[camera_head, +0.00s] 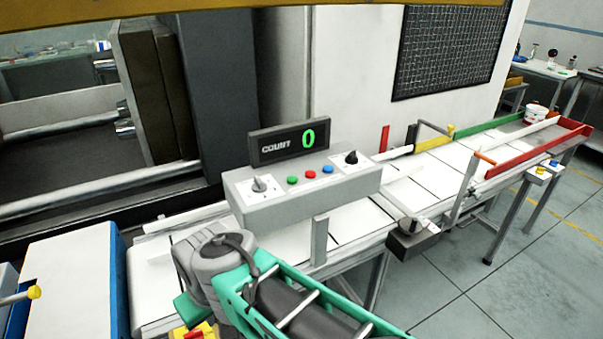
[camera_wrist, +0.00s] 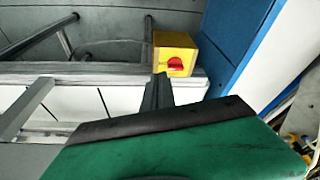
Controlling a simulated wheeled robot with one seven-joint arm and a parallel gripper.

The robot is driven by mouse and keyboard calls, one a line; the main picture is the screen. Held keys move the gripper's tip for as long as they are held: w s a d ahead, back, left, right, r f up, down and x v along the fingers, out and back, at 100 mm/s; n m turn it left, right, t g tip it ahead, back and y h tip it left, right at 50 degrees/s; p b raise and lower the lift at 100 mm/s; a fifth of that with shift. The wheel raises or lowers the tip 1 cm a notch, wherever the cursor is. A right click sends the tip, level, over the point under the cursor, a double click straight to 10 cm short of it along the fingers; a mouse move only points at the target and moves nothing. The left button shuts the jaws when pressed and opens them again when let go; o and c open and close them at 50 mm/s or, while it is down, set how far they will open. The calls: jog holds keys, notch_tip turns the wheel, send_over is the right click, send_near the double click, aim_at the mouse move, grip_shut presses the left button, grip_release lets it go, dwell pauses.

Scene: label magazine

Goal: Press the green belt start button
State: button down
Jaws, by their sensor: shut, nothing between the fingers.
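In the head view my arm hides the fingertips, below and left of the control box. The green button does not show in the wrist view.
A display (camera_head: 289,143) reading COUNT 0 stands above the buttons. A switch (camera_head: 260,185) and a dark knob (camera_head: 351,158) flank them. A belt with white panels (camera_head: 430,175) runs to the back right. A blue-sided white cabinet (camera_head: 75,285) stands at lower left.

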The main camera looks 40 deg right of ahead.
jog(key=shift+s, duration=0.1)
jog(key=w+d+r+n+t+p, duration=0.2)
jog(key=w+d+r+p, duration=0.1)
jog(key=w+d+r, duration=0.5)
notch_tip(320, 180, up, 17)
jog(key=n+t+p, duration=0.4)
jog(key=n, duration=0.2)
send_over(295, 180)
jog(key=shift+r+h, duration=0.2)
jog(key=shift+h, duration=0.2)
notch_tip(295, 180, down, 8)
jog(key=b, duration=0.5)
jog(key=shift+b, duration=0.3)
jog(key=shift+f+b, duration=0.4)
jog(key=shift+f, duration=0.1)
